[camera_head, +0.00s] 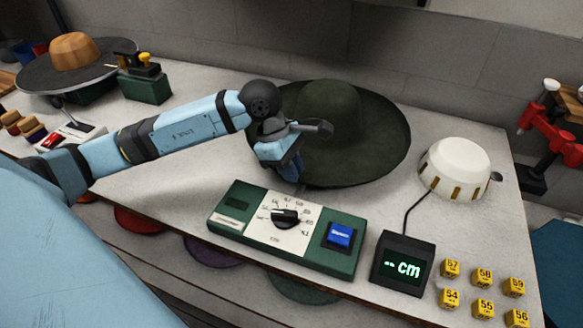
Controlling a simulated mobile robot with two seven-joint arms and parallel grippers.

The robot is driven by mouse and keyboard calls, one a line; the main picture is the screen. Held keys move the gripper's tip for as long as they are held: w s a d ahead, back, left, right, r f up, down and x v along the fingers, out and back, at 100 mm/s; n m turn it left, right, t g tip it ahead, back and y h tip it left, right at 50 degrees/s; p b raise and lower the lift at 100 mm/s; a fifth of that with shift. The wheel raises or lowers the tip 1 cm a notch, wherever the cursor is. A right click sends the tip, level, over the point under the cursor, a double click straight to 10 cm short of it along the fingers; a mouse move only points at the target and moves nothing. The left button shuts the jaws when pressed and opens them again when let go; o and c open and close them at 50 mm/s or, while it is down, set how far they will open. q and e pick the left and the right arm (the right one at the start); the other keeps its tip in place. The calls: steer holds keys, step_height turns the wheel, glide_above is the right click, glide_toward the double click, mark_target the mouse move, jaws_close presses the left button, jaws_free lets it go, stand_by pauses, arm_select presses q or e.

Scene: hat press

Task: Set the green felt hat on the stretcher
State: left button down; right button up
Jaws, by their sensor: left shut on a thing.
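The dark green felt hat (372,140) with a wide brim lies crown up on the bench at the middle back. My left gripper (298,170) is at the hat's left front brim and is shut on it; the wrist hides the brim edge and the fingertips. The stretcher seems to be the white domed block (455,168) with brown slots, at the right of the hat, bare on top. A cable joins it to a black display (404,262) reading "-- cm". My right gripper is not in view.
A green control box (290,228) with a dial and blue button (340,235) stands in front of the hat. Several yellow number cubes (485,308) sit at the front right. A red clamp (550,135) is at the right edge. A brown-crowned hat (75,52) is at the back left.

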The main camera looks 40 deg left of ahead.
arm_select(q)
steer(key=c, duration=1.1)
jaws_free()
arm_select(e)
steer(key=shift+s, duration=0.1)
arm_select(q)
steer(key=shift+r, duration=0.15)
steer(key=v, duration=0.3)
steer(key=shift+a+r, duration=0.2)
steer(key=shift+r, duration=0.15)
steer(key=v, duration=0.9)
steer(key=shift+r, duration=0.4)
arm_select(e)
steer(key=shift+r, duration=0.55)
arm_select(q)
steer(key=shift+s, duration=0.15)
